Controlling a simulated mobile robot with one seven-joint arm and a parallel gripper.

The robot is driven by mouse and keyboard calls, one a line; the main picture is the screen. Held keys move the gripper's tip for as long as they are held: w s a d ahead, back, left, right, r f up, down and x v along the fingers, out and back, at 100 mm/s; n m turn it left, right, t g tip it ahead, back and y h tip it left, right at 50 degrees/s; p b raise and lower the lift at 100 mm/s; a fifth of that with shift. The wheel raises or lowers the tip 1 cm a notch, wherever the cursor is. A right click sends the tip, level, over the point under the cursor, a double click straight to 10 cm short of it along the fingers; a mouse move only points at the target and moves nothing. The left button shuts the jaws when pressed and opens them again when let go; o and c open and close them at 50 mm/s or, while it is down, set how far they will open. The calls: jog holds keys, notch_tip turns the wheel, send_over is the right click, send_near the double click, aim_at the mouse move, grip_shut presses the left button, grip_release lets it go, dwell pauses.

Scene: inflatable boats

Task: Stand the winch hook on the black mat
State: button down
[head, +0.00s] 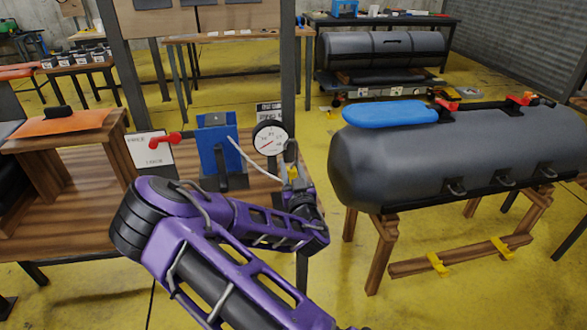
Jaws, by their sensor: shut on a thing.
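My gripper (292,168) is at the end of the purple arm, over the right end of the wooden bench (262,187). It is shut on a small grey and yellow piece, which seems to be the winch hook; its shape is too small and too covered to make out. A round white gauge (270,139) stands just behind and left of the gripper. I cannot make out the black mat with certainty; my arm covers much of the bench front.
A blue upright stand (217,146) and a red-handled item (163,140) stand left of the gauge. A grey inflatable tube (470,155) with a blue pad (390,113) lies on wooden trestles to the right. Yellow floor lies between bench and tube.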

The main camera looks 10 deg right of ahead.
jog(key=shift+f+b, duration=2.7)
jog(key=shift+f, duration=1.3)
jog(key=shift+c, duration=2.2)
grip_release()
